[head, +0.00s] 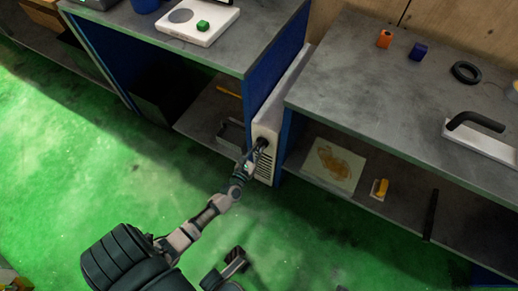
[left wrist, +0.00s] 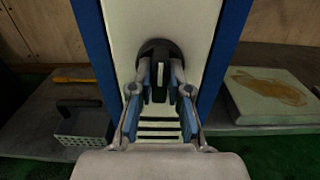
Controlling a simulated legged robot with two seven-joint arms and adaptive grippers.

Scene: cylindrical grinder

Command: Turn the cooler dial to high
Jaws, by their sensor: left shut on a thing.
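The cooler (head: 266,133) is a narrow, tall white unit between two workbenches, with a slotted vent low on its front. Its round black dial (left wrist: 158,47) is on the front above the slots in the left wrist view. My left gripper (head: 260,146) reaches the cooler's front and covers most of the dial in the head view. In the left wrist view its two fingers (left wrist: 160,88) are shut on the dial from both sides, with the dial's dark upright grip between them. I see no readable setting marks. A dark grey part, perhaps my right gripper (head: 232,264), shows low in the head view.
Blue bench panels (left wrist: 92,35) stand close on both sides of the cooler. The right bench's lower shelf holds a stained board (head: 333,166) and a yellow-handled brush (head: 380,188). A grey perforated tool (left wrist: 82,122) lies on the left shelf. The green floor in front is open.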

